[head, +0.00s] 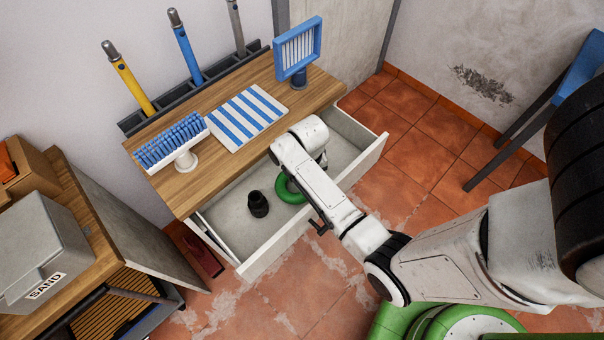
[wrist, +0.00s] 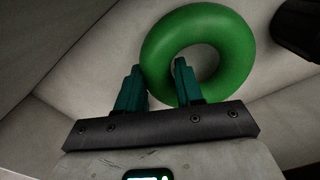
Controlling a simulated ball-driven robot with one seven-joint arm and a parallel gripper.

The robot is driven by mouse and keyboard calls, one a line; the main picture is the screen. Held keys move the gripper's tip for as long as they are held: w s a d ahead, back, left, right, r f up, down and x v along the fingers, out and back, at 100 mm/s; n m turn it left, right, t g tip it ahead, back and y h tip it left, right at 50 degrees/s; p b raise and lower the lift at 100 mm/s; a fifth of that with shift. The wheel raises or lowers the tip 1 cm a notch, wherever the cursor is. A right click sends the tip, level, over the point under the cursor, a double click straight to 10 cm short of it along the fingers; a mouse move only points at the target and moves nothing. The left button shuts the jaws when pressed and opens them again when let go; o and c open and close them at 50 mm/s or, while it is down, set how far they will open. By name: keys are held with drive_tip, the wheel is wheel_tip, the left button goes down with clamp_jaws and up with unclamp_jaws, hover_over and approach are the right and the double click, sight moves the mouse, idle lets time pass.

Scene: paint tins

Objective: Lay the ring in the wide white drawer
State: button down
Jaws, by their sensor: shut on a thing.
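The wide white drawer (head: 312,217) is pulled open beneath the wooden tabletop. The green ring (head: 284,192) shows inside the drawer's outline, partly hidden by my arm; it fills the upper middle of the wrist view (wrist: 235,58). My gripper (wrist: 158,67) is shut on the ring's near-left wall, one teal finger in the hole and the other outside. In the head view my arm hides the fingers. I cannot tell whether the ring touches the drawer floor.
A small black pot-like thing (head: 258,204) stands in the drawer, left of the ring. On the tabletop (head: 175,190) are a blue-bristled brush (head: 172,140), a striped blue-white mat (head: 246,117) and a blue-framed stand (head: 299,48). A cabinet with a SAND box (head: 45,245) stands at left.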

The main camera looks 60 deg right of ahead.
drive_tip(key=shift+w+d+f, duration=0.15)
drive_tip(key=shift+w+f, duration=0.05)
drive_tip(key=shift+w, duration=0.4)
drive_tip(key=shift+w+d+f, duration=0.15)
drive_tip(key=shift+w+f, duration=0.05)
drive_tip(key=shift+w, duration=0.35)
drive_tip(key=shift+f, duration=0.2)
drive_tip(key=shift+f, duration=0.1)
drive_tip(key=c, duration=0.7)
unclamp_jaws()
drive_tip(key=shift+c, duration=0.2)
wheel_tip(320, 180, up, 12)
drive_tip(key=p, duration=0.1)
